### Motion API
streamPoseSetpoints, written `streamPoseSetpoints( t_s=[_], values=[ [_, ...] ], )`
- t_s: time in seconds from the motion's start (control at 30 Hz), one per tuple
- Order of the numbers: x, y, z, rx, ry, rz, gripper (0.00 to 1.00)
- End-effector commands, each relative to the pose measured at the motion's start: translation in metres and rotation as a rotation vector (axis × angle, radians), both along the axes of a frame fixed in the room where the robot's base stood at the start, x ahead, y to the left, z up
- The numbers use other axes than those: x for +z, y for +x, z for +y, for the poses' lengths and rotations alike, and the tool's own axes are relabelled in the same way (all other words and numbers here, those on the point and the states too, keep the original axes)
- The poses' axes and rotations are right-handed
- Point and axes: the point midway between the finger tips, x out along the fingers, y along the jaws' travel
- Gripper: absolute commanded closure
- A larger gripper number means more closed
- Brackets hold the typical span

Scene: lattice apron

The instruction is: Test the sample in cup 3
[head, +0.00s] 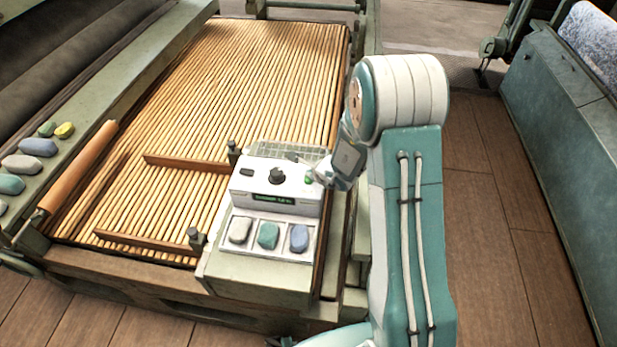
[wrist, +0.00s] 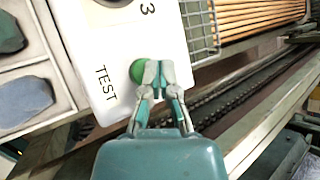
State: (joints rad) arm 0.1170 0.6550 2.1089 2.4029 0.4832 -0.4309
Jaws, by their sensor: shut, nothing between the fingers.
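A white tester (head: 250,185) with a dark dial (head: 276,176) and a lit green display (head: 274,200) stands on the frame's corner; the display text is too small to read. Its green button (wrist: 136,70) lies beside the word TEST, and a 3 is printed near the dial. Three cups in front hold a pale grey sample (head: 240,230), a teal sample (head: 268,235) and a blue sample (head: 299,238); no cup numbers are legible. My gripper (wrist: 158,70) is shut and empty, its fingertips at the button's edge, partly covering it. Contact cannot be told.
A wire basket (wrist: 200,25) adjoins the tester. Wooden slats (head: 250,75) fill the frame behind, with low brown rails (head: 150,246) to the left. Several coloured lumps (head: 38,147) lie on the left ledge. Bare floor (head: 490,220) lies to the right.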

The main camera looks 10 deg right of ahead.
Motion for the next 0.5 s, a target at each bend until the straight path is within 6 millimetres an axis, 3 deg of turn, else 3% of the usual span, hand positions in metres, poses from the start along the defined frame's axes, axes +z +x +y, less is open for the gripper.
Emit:
streamPoseSetpoints(
  t_s=[0.5],
  values=[
    [0.0127,0.0002,-0.0001,0.000,-0.001,-0.001,1.00]
  ],
)
